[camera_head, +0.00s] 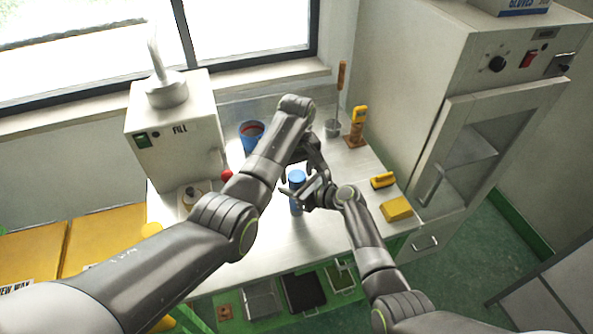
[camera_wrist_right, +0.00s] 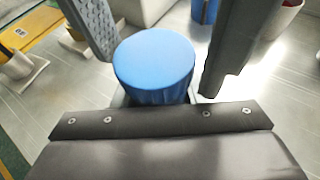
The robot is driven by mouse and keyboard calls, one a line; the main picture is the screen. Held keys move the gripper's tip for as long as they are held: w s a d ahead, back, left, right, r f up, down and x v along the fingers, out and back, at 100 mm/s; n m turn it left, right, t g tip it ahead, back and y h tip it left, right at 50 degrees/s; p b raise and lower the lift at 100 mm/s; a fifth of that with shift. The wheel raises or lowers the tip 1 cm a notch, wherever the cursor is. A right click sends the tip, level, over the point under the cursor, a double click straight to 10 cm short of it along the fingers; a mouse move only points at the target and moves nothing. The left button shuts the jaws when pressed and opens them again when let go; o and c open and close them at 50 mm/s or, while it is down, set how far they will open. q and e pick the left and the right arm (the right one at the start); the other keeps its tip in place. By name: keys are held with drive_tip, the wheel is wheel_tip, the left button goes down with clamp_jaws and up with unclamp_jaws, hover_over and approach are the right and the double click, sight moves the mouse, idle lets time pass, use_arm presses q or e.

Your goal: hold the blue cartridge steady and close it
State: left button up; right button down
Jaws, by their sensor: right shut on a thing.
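The blue cartridge (camera_head: 296,207) stands upright near the front of the steel worktop, with a round blue top (camera_head: 297,176). The top fills the middle of the right wrist view (camera_wrist_right: 154,62). My right gripper (camera_head: 304,193) is shut on the cartridge from the right, below the top; its fingertips are mostly hidden. My left gripper (camera_head: 300,172) is above the cartridge and points down. Its two grey fingers are spread on either side of the top in the right wrist view (camera_wrist_right: 165,55). I cannot tell whether the left finger touches it.
A white FILL machine (camera_head: 177,128) with a red knob (camera_head: 227,175) stands at the left. A blue tub (camera_head: 252,132) sits behind my left arm. Yellow-handled tools (camera_head: 382,180) and a yellow block (camera_head: 396,209) lie at the right. A tall cabinet (camera_head: 470,160) bounds the right side.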

use_arm(q)
drive_tip(key=shift+o, duration=0.7)
drive_tip(key=shift+r, duration=2.3)
drive_tip(key=shift+c, duration=0.2)
drive_tip(key=shift+r+n, duration=1.7)
drive_tip(key=shift+r, duration=0.05)
drive_tip(key=shift+f, duration=0.1)
drive_tip(key=shift+f, duration=3.95)
